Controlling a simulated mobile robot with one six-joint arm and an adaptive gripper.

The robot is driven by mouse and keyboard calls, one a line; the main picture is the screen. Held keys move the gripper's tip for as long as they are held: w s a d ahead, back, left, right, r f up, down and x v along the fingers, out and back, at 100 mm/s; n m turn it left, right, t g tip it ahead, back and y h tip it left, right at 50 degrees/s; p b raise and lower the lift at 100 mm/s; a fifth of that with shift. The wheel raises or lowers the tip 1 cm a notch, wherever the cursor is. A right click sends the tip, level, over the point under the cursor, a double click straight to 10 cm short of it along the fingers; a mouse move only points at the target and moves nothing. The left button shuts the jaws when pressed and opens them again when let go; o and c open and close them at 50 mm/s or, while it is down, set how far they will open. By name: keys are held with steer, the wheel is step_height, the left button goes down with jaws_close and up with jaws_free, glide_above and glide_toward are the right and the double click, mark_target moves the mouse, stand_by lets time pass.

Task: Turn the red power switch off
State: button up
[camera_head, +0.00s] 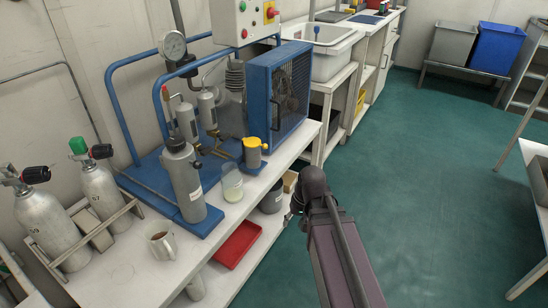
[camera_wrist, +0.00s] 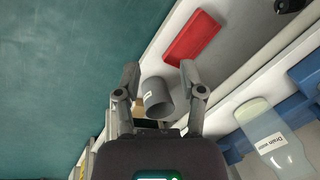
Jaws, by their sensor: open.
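A white control box (camera_head: 233,22) hangs on the wall at the top of the head view. It carries a red knob on a yellow plate (camera_head: 271,12), apparently the red power switch, and a smaller red button (camera_head: 244,33) below left of it. The switch position is too small to read. My gripper (camera_wrist: 159,70) is open and empty in the wrist view, pointing down past the bench edge. In the head view it is mostly hidden behind my arm, well below and in front of the box. The wrist view does not show the switch.
A blue-framed compressor (camera_head: 280,90) stands on the bench below the box. A grey bottle (camera_head: 183,180), a drain-water jar (camera_head: 232,184) and a mug (camera_head: 160,241) are nearby. A red tray (camera_wrist: 191,38) and grey cup (camera_wrist: 158,98) sit lower.

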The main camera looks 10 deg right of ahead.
steer(key=shift+s+d+f+h, duration=0.2)
steer(key=shift+s+d+h, duration=1.1)
steer(key=shift+s+d, duration=0.25)
